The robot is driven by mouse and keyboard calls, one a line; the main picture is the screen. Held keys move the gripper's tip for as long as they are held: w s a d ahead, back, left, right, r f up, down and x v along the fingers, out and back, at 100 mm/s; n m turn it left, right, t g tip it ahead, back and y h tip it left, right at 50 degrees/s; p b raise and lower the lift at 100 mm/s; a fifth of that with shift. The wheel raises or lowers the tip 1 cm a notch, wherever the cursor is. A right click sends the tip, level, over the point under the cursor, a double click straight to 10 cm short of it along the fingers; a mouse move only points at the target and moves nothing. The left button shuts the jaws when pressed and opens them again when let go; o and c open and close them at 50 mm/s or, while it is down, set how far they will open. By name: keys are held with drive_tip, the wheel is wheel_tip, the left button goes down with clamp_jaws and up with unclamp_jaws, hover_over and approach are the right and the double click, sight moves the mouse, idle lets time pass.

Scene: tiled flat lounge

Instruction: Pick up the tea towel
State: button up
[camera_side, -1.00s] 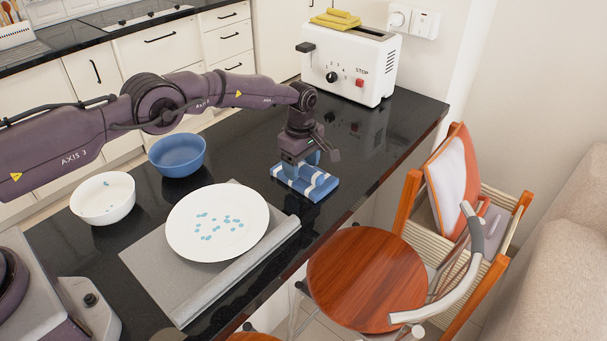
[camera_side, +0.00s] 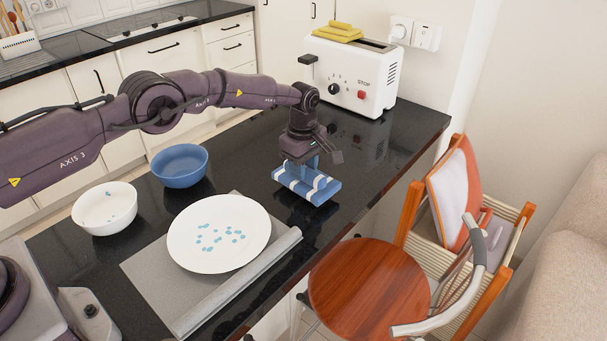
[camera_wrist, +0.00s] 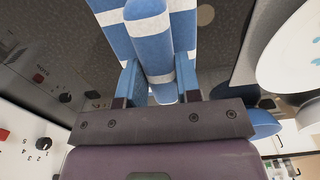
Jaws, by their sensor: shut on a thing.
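The tea towel (camera_side: 309,186) is a folded blue cloth with white stripes over the black counter, right of the white plate. My gripper (camera_side: 305,170) points down from above and is shut on the towel. In the wrist view the towel (camera_wrist: 151,45) lies between the two blue fingers of my gripper (camera_wrist: 160,85), with a raised fold pinched between them. The towel seems slightly above the counter, with a dark gap or reflection below it.
A white plate (camera_side: 190,249) with blue bits lies on a grey mat (camera_side: 150,285). A blue bowl (camera_side: 180,166) and a white bowl (camera_side: 92,219) stand to the left. A white toaster (camera_side: 350,82) with a yellow cloth (camera_side: 337,32) stands behind. A wooden chair (camera_side: 370,290) is beside the counter.

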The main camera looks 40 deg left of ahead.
drive_tip(key=s+r, duration=0.6)
drive_tip(key=s, duration=0.3)
drive_tip(key=s+r, duration=0.5)
drive_tip(key=s, duration=0.4)
drive_tip(key=shift+s+a+f, duration=0.1)
drive_tip(key=shift+s+f, duration=0.65)
drive_tip(key=shift+f, duration=0.75)
drive_tip(key=shift+s+a+f, duration=0.1)
drive_tip(key=shift+s+f, duration=0.7)
drive_tip(key=shift+f, duration=0.75)
drive_tip(key=shift+s+a+f, duration=0.1)
drive_tip(key=shift+s+f, duration=0.65)
drive_tip(key=shift+f, duration=0.75)
drive_tip(key=shift+f, duration=0.4)
drive_tip(key=shift+a, duration=0.1)
